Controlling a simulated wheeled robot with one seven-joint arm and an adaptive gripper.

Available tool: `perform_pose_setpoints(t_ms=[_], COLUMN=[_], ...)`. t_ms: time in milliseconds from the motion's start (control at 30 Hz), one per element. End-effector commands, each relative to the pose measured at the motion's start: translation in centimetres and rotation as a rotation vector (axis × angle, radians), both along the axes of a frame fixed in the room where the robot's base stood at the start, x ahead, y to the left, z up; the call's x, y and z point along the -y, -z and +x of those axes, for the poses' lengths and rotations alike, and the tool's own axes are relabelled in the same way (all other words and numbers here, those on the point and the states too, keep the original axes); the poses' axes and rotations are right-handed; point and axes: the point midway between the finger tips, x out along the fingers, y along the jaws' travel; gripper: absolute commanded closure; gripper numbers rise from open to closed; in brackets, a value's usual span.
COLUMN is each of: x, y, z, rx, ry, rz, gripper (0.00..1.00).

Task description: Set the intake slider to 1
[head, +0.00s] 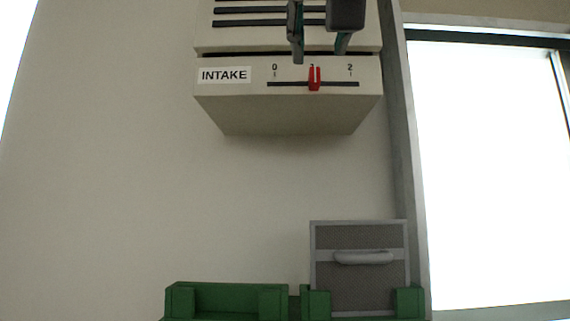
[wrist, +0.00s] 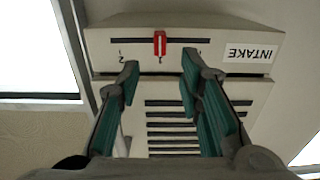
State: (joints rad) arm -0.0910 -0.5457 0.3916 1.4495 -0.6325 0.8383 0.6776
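The intake slider is a red knob (head: 314,78) on a dark horizontal slot in the front of a beige box (head: 230,105) labelled INTAKE. The knob stands at the 1 mark, between 0 on the left and 2 on the right in the head view. The knob also shows in the wrist view (wrist: 160,43), directly over the 1. My gripper (head: 320,56) is open and empty, just above the knob in the head view. In the wrist view my gripper's teal-padded fingertips (wrist: 160,64) are spread to either side of the knob, apart from it. The 0 mark is hidden there.
Dark vent slits (wrist: 172,125) run across the box above the slider. A grey panel with a handle (head: 362,258) and green bins (head: 225,298) stand below. A grey post (head: 405,150) and a bright opening are at the right. The wall below the box is clear.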

Motion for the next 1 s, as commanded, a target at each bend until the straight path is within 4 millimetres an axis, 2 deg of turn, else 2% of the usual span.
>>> perform_pose_setpoints(t_ms=[100, 300, 900, 1000], x=[-0.1, -0.2, -0.2, 0.1], y=[0.0, 0.0, 0.1, 0.9], z=[-2.3, -4.3, -4.7, -4.3], rx=[0.002, 0.000, -0.001, -0.021], ry=[-0.001, 0.000, 0.000, 0.008], rz=[0.001, -0.001, 0.000, -0.006], gripper=[0.67, 0.67, 0.67, 0.67])
